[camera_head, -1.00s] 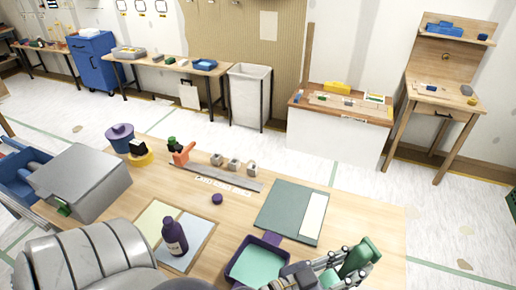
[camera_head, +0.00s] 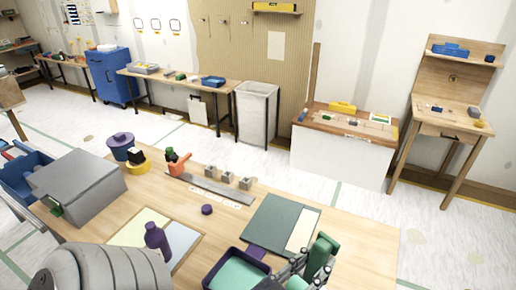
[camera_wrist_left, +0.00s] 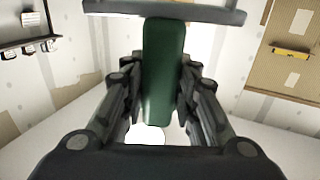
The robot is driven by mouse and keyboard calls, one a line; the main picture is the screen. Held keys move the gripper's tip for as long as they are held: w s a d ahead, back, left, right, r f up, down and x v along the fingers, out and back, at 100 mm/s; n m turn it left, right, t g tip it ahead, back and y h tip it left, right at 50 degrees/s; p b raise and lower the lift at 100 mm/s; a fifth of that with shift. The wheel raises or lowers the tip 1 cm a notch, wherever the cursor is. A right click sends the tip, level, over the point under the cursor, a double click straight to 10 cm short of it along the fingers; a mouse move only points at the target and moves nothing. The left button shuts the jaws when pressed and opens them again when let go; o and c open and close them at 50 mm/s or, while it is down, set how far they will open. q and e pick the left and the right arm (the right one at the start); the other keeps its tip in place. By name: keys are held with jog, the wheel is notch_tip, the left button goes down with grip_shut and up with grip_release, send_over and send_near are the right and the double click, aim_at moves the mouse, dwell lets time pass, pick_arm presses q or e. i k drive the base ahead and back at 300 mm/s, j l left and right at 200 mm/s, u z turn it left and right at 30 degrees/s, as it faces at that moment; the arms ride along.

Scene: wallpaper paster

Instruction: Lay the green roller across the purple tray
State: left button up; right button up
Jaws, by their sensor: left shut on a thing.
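The purple tray (camera_head: 226,284) with a pale green inside stands on the wooden table at the bottom of the head view. My left gripper (camera_head: 308,272) is just right of the tray and is shut on the green roller (camera_head: 320,257). The roller is held tilted, its upper end rising to the right. In the left wrist view the green roller (camera_wrist_left: 164,75) sits between the two fingers (camera_wrist_left: 160,100), with a grey bar across its far end. The roller's lower part is hidden by the fingers in the head view. My right gripper is not seen.
A dark green mat (camera_head: 281,225) with a white strip lies behind the tray. A purple puck (camera_head: 207,209), a grey metal strip (camera_head: 209,187) and a grey box (camera_head: 80,187) are farther back.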

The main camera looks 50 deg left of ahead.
aim_at(253, 266)
jog(key=i+l+u, duration=0.1)
jog(key=l+u, duration=0.25)
jog(key=i+l+u, duration=0.1)
jog(key=l+u, duration=0.2)
jog(key=u, duration=1.55)
